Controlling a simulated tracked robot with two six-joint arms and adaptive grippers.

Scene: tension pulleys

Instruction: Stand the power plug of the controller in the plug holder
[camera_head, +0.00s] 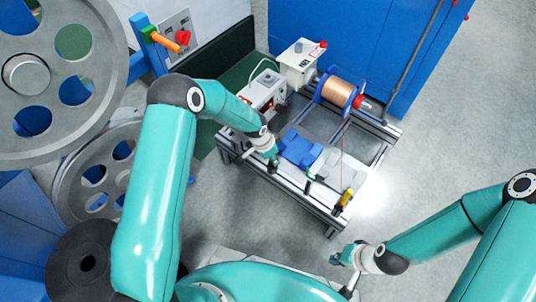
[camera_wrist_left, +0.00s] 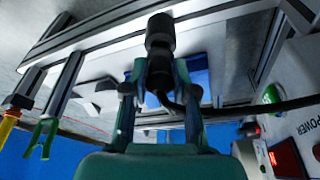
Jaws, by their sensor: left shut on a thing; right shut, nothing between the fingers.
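My left gripper (camera_head: 273,160) is over the left part of the frame bench. In the left wrist view, its fingers (camera_wrist_left: 160,84) are shut on the black power plug (camera_wrist_left: 160,36), whose dark cable (camera_wrist_left: 255,106) runs right toward the controller. The controller (camera_head: 265,90) is a pale box with a red display; its front also shows in the left wrist view (camera_wrist_left: 286,158). A blue block (camera_head: 301,149) lies on the bench just right of the gripper; I cannot tell whether it is the plug holder. My right gripper (camera_head: 343,257) is shut and empty, apart from the bench's front.
A copper spool (camera_head: 340,91) stands at the bench's back right, beside a white box (camera_head: 300,62). A yellow-handled tool (camera_head: 345,198) and a green forked piece (camera_wrist_left: 41,136) are along the bench edge. Large grey wheels (camera_head: 60,75) fill the left. Floor at right is clear.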

